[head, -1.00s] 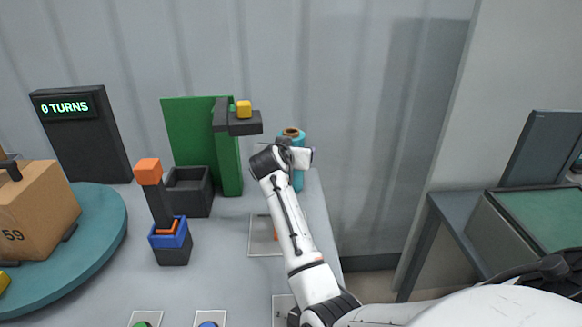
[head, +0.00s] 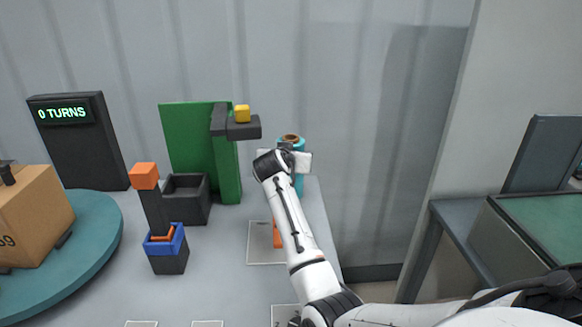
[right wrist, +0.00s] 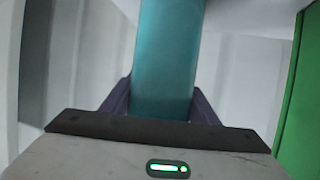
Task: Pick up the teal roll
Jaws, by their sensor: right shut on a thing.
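The teal roll (head: 299,183) stands upright at the back right of the table, with a brown core at its top. In the right wrist view the roll (right wrist: 165,60) runs up between the two fingers. My right gripper (right wrist: 162,105) is shut on it, one finger on each side. In the head view my right gripper (head: 289,160) and wrist cover much of the roll, and its lower end is partly hidden. My left gripper is not in view.
A dark open bin (head: 186,198), a blue-and-orange stand (head: 165,243) and a teal turntable (head: 100,240) with a cardboard box (head: 35,215) are farther left. The table's right edge is close.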

